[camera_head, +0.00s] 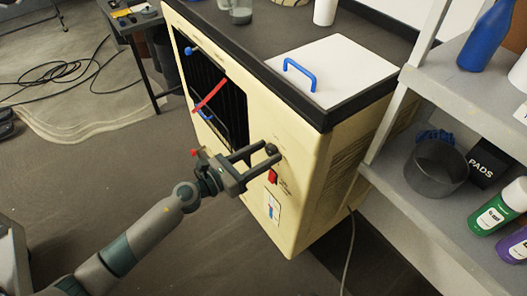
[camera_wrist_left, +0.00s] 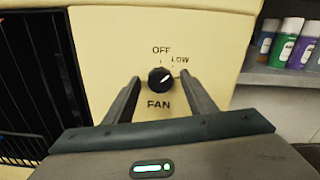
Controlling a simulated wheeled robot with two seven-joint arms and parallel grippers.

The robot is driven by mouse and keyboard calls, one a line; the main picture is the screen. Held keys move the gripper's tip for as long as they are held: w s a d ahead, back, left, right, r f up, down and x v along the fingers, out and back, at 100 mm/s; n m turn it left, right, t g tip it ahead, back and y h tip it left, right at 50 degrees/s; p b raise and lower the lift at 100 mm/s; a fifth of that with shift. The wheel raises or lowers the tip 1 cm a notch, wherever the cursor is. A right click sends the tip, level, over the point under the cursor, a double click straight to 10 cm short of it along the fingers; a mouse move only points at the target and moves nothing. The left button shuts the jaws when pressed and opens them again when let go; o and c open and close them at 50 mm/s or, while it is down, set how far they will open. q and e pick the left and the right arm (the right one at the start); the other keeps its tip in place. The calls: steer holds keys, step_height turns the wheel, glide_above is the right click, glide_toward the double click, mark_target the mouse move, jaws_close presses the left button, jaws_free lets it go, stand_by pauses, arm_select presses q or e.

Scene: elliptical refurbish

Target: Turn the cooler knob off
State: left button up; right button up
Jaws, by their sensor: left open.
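The cooler (camera_head: 300,150) is a cream box with a dark top edge and a black grille on its front. Its black round knob (camera_wrist_left: 160,78) sits on the cream panel between the labels OFF, LOW and FAN. The white mark on the knob points up and to the right, roughly toward LOW. My left gripper (camera_wrist_left: 158,82) is open, with one finger on each side of the knob and a gap visible on both sides. In the head view the left gripper (camera_head: 258,152) is at the front panel, its fingertips close to the knob (camera_head: 271,149). My right gripper is not in view.
A red switch (camera_head: 272,176) and a label (camera_head: 272,207) are below the knob. A red strip (camera_head: 209,96) crosses the grille. A grey shelf (camera_head: 440,210) with bottles and a bowl (camera_head: 436,166) stands close on the right.

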arm_select(q)
steer(key=c, duration=1)
steer(key=shift+c, duration=0.2)
steer(key=shift+n, duration=0.3)
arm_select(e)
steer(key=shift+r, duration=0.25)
arm_select(q)
steer(key=n+p, duration=0.4)
steer(key=n, duration=0.3)
steer(key=shift+w+r+n, duration=0.1)
steer(key=shift+n, duration=0.7)
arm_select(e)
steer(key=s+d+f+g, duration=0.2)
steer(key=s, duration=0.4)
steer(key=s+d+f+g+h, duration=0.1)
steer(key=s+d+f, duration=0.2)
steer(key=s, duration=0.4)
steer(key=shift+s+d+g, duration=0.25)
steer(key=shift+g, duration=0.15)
